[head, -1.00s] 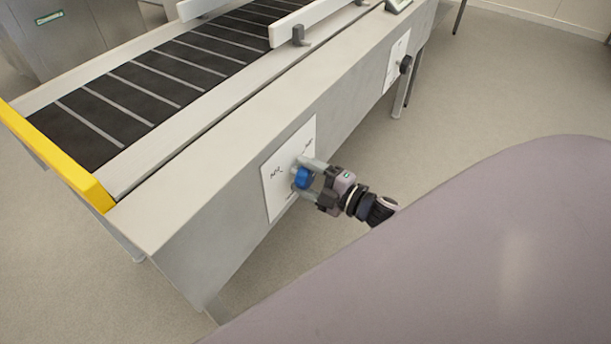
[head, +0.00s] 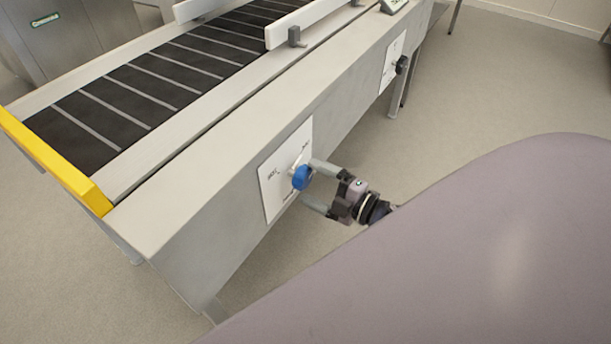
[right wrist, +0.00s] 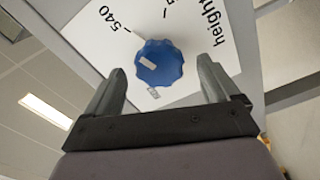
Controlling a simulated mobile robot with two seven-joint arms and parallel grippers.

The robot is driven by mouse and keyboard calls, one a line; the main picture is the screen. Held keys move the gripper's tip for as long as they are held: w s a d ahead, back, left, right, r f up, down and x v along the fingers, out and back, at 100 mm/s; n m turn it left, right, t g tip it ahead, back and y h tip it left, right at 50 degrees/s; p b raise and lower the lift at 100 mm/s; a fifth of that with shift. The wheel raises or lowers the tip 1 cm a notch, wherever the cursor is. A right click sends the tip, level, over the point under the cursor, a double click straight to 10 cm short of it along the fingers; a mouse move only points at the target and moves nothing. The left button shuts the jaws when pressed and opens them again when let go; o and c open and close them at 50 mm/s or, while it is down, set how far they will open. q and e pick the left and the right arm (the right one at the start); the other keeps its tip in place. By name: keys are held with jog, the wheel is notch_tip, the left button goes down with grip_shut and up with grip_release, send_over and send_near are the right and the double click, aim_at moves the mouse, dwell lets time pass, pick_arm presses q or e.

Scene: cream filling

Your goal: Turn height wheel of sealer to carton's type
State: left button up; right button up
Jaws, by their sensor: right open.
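The blue height wheel (head: 302,178) sits on a white dial plate (head: 272,197) on the side of the sealer (head: 190,185). In the right wrist view the scalloped wheel (right wrist: 160,66) carries a pale mark, and the plate (right wrist: 105,45) reads "540" and "height". My right gripper (head: 313,187) is open in front of the wheel, its fingers apart. In the right wrist view the gripper fingers (right wrist: 162,82) stand on either side below the wheel, with gaps to it. My left gripper is not in view. No carton shows.
The sealer's black conveyor belt (head: 165,85) runs along the top, with a yellow end bar (head: 60,163) and a white guide rail (head: 310,22). A second dark knob (head: 402,64) is farther along the side. Open floor (head: 480,95) lies to the right.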

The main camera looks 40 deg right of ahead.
aim_at(306, 183)
jog(key=shift+v, duration=1.85)
jog(key=shift+s+a+f+m+h, duration=0.15)
jog(key=shift+a+m+h, duration=0.25)
jog(key=shift+m, duration=0.3)
jog(key=s+a+f+m+g+h, duration=0.2)
jog(key=s+a+f+m+g, duration=0.1)
jog(key=s+a+m, duration=0.3)
jog(key=s+a+f+m+g+h, duration=0.1)
jog(key=s+a+f+m+g, duration=0.15)
jog(key=s+a+m, duration=0.4)
notch_tip(306, 183, up, 14)
jog(key=d+m+p, duration=0.1)
jog(key=m+p, duration=0.1)
jog(key=p, duration=1.4)
jog(key=shift+w+g+h+p, duration=0.3)
jog(key=shift+w+g+h, duration=0.05)
jog(key=shift+w+h, duration=0.05)
